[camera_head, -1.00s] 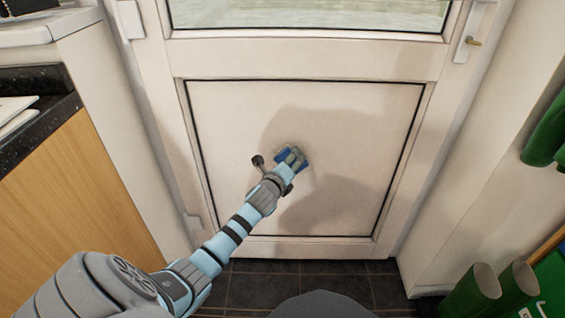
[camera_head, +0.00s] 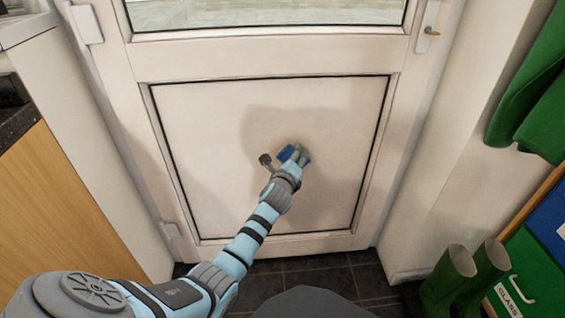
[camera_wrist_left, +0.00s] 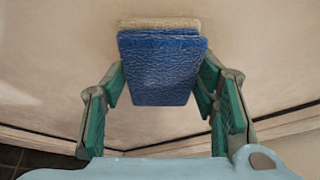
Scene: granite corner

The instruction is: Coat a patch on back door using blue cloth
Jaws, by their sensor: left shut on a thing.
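The back door (camera_head: 210,130) is white, with a window at the top and a recessed lower panel. My left gripper (camera_head: 294,156) is shut on the blue cloth (camera_head: 287,153), at the middle of the lower panel. In the left wrist view the cloth (camera_wrist_left: 160,70) is a folded blue pad between the green fingers of the gripper (camera_wrist_left: 160,92). A thin tan layer (camera_wrist_left: 160,23) shows at its far edge, against or very close to the door surface. A grey shadow lies on the panel around the gripper. My right gripper is not in view.
Green fabric (camera_head: 530,90) hangs at the right. A wooden cabinet (camera_head: 60,210) is at the left. The door handle (camera_head: 431,32) is at the upper right.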

